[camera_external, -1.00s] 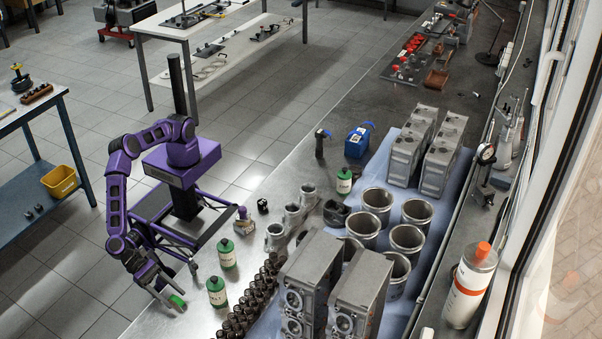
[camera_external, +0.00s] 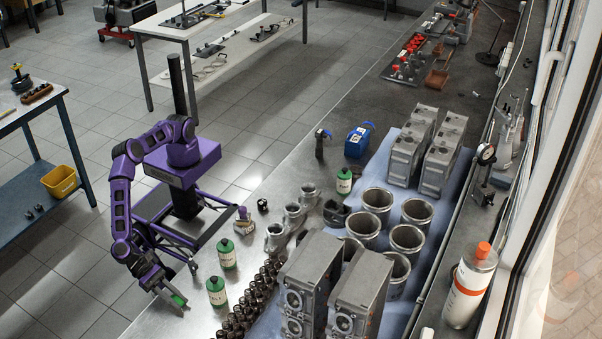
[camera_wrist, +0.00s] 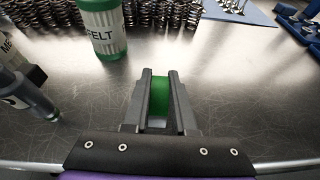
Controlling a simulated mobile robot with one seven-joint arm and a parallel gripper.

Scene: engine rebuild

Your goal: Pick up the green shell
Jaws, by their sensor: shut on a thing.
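The green shell (camera_wrist: 159,97) is between the two fingers of my gripper (camera_wrist: 160,88) in the wrist view, and the fingers are shut on it. Much of the shell is hidden by the fingers. In the external view the shell (camera_external: 178,299) shows as a small green piece at the fingertips of my gripper (camera_external: 177,300), over the near left end of the metal bench (camera_external: 200,322). I cannot tell from these views how far it is above the bench top.
Two green-and-white bottles (camera_external: 226,254) (camera_external: 216,291) stand right of my gripper. One labelled FELT (camera_wrist: 103,30) stands ahead in the wrist view. A dark tool (camera_wrist: 25,92) lies at the left. Rows of springs (camera_external: 262,288) stand beyond.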

